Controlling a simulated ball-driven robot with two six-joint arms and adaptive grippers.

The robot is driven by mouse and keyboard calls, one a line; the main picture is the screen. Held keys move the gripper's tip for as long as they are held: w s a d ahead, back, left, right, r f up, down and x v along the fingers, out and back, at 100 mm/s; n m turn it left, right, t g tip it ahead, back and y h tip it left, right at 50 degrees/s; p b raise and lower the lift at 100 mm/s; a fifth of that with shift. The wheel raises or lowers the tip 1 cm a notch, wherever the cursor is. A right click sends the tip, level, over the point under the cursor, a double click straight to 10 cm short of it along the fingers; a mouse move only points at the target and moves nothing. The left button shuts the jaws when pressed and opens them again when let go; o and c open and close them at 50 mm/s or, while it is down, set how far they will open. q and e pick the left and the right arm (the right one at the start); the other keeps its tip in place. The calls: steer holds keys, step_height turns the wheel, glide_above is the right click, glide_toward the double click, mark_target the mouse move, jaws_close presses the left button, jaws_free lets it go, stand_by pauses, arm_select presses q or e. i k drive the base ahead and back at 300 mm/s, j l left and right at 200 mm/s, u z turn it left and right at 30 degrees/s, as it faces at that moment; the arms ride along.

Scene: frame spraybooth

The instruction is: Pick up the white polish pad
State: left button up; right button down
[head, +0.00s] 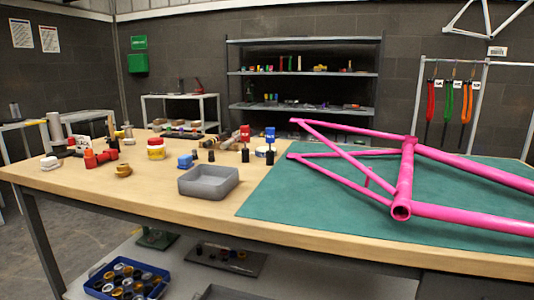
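A small white block-like object (49,162) lies near the left end of the wooden workbench (120,190). It looks like the white polish pad, but it is too small to be sure. Dark and red items stand just to its right. Neither of my grippers is in view.
A pink bicycle frame (404,180) lies on a green mat (270,200) at the right. A grey tray (208,181) sits mid-bench. Red fittings (98,158) and a yellow-red jar (156,148) crowd the left. The front left bench strip is clear.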

mark_target(49, 164)
steer(key=u, duration=1.3)
steer(key=i+z, duration=0.2)
steer(key=i, duration=0.2)
steer(key=i+j+z, duration=0.2)
steer(key=i, duration=0.15)
steer(key=i+j+z, duration=0.25)
steer(key=i, duration=0.15)
